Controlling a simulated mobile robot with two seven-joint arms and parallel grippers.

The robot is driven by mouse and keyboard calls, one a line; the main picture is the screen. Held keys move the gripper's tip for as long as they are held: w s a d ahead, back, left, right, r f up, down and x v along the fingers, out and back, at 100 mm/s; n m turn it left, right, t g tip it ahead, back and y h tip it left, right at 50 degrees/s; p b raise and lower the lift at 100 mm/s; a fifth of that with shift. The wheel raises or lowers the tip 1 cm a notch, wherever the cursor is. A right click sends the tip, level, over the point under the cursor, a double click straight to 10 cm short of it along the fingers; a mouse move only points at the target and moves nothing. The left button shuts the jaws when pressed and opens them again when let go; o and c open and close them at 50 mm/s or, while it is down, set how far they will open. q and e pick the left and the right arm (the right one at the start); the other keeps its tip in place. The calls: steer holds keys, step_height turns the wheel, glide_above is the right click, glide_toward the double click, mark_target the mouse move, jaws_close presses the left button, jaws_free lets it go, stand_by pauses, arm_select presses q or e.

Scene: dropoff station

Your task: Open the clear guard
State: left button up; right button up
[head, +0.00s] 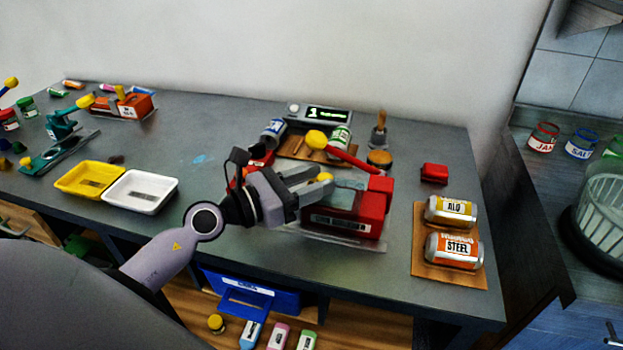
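The red press-like device (373,209) stands on the dark table right of centre, with a red lever ending in a yellow ball (316,139). The clear guard (349,184) appears as a pale see-through panel low over the device's middle. My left gripper (322,177) reaches in from the left, its fingers level with the device's left side. A small yellow knob shows between its fingertips, which stand apart. I cannot tell whether they touch the knob. The gripper hides the device's left part. My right gripper is out of view.
Yellow (90,180) and white (140,190) trays lie left. A wooden board (421,250) with two cans stands right, near a small red block (434,173). A display unit (320,116), cans and a brush stand behind the device. A blue bin (250,295) sits below the table.

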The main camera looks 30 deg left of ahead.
arm_select(q)
steer(key=shift+o, duration=0.4)
steer(key=shift+s+a, duration=0.15)
steer(key=shift+s, duration=0.05)
steer(key=b+v, duration=0.2)
steer(key=v, duration=0.4)
steer(key=shift+s+a+b, duration=0.2)
steer(key=shift+s+b, duration=0.1)
